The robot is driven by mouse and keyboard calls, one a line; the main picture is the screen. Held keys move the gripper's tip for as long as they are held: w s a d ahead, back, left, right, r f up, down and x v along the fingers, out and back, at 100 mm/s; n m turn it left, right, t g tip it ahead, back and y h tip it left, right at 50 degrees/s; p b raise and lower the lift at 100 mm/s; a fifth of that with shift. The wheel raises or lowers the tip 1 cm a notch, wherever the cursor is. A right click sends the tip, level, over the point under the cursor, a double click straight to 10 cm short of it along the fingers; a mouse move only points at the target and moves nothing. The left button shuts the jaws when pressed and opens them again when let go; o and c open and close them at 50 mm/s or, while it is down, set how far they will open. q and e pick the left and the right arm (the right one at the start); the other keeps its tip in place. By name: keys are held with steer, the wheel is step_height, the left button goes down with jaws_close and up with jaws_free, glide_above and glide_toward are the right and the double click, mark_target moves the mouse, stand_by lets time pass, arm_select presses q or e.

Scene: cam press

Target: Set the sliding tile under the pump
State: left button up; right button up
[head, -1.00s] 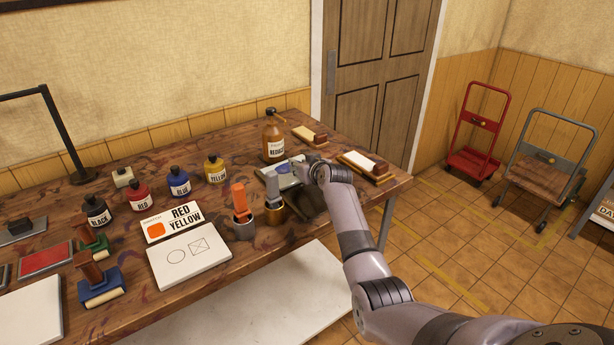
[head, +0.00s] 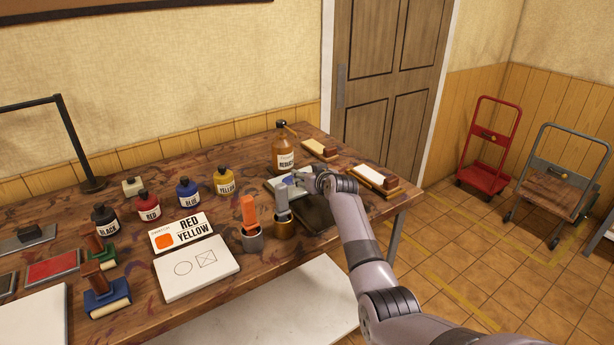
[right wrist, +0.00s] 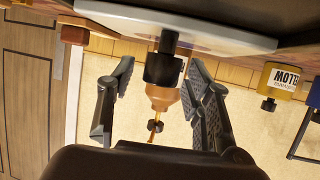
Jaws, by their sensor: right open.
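The sliding tile (head: 275,184) is a pale plate with a blue patch, lying on the table just in front of the amber pump bottle (head: 284,157). The tile's light edge crosses the top of the upside-down right wrist view (right wrist: 190,32). A black knob (right wrist: 163,69) stands on it. My right gripper (head: 302,180) is low over the tile's right side, hiding part of it. In the wrist view its open fingers (right wrist: 160,75) are on either side of the knob, with gaps showing. The bottle and its dark pump top show behind the knob. My left gripper is out of view.
Ink bottles, including the yellow one (head: 224,181), stand left of the pump bottle. Two metal cups with orange and grey handles (head: 249,212) stand in front. Brushes or blocks on boards (head: 375,180) lie to the right. A card reads RED YELLOW (head: 181,231).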

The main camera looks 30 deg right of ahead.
steer(key=shift+s, duration=0.15)
steer(key=shift+s, duration=0.25)
steer(key=v, duration=1.1)
steer(key=shift+s+r, duration=0.15)
steer(key=shift+r, duration=0.05)
steer(key=shift+f, duration=0.1)
